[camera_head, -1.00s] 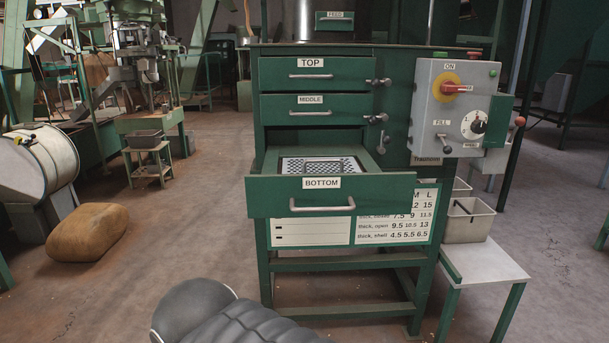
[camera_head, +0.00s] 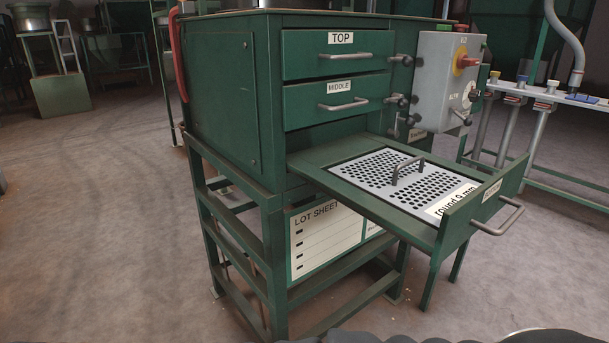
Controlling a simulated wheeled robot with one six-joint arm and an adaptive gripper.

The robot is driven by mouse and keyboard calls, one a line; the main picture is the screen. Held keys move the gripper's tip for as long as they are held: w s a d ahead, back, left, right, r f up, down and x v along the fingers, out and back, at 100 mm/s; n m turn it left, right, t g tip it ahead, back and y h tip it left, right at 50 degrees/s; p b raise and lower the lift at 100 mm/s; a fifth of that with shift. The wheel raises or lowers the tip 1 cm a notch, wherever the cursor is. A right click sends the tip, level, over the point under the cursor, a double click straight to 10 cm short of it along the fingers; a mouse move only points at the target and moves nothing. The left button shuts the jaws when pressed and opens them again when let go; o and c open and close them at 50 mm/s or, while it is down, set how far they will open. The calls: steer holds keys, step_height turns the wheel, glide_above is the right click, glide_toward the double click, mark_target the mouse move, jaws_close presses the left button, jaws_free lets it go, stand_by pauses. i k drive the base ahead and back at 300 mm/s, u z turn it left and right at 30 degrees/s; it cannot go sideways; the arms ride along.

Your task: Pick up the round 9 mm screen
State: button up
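The round 9 mm screen (camera_head: 372,172) is a light grey perforated plate with dark round holes and a "round 9 mm" label at its front. A dark handle (camera_head: 407,168) stands up from its middle. It lies flat in the pulled-out bottom drawer (camera_head: 330,183) of the green machine. My gripper is not in view. Only a dark part of my own body shows along the bottom edge.
The top drawer (camera_head: 305,58) and middle drawer (camera_head: 303,104) are shut above, with knobs at their right. A grey control box (camera_head: 437,85) stands close behind the open drawer's right side. Bare floor (camera_head: 100,230) lies to the left.

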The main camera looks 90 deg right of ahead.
mark_target(422, 190)
steer(key=i, duration=1)
steer(key=z, duration=3.6)
